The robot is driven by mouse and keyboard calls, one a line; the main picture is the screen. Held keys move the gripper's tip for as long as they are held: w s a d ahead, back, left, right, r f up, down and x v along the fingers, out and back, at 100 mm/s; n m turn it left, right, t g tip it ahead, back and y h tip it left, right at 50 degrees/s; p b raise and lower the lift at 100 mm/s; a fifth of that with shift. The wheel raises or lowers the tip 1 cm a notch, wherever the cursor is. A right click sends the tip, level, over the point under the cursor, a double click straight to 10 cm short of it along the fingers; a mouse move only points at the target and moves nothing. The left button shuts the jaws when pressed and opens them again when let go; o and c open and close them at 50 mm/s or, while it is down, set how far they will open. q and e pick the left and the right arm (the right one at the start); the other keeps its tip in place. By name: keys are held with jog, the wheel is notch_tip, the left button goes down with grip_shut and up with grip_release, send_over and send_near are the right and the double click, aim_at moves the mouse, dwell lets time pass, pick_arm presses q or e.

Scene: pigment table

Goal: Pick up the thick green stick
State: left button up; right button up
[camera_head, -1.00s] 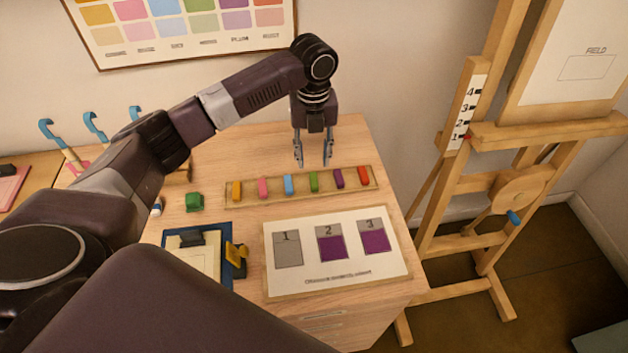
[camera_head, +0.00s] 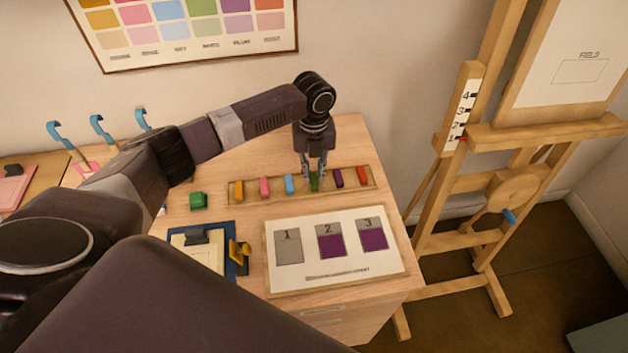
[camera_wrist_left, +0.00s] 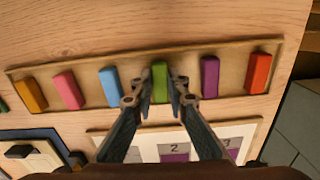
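The thick green stick (camera_head: 314,182) lies in the long wooden tray (camera_head: 264,197), between a blue stick and a purple stick. My left gripper (camera_head: 315,180) is down at it, with one finger on each side. In the left wrist view the green stick (camera_wrist_left: 160,80) shows between the two fingertips (camera_wrist_left: 160,90), which are close to its sides. The fingers are apart, and I cannot tell whether they press on the stick. The stick still seems to lie in the tray. My right gripper is not in view.
The tray also holds yellow, pink, blue (camera_head: 290,184), purple (camera_head: 338,178) and red sticks. A white card with numbered squares (camera_head: 290,278) lies in front. A green block (camera_head: 198,201) and a blue clipboard (camera_head: 229,228) are at left. An easel (camera_head: 468,180) stands right of the table.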

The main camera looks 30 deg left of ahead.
aim_at(314, 177)
pick_arm(q)
grip_shut()
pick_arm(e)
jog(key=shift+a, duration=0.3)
pick_arm(q)
jog(key=shift+r, duration=0.15)
jog(key=shift+w+r, duration=0.1)
jog(key=shift+r, duration=0.6)
notch_tip(314, 177, up, 18)
jog(key=b, duration=0.3)
jog(key=shift+r, duration=0.2)
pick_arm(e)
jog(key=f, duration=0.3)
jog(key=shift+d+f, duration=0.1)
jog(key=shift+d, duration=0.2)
pick_arm(q)
jog(key=shift+o, duration=0.8)
grip_release()
grip_shut()
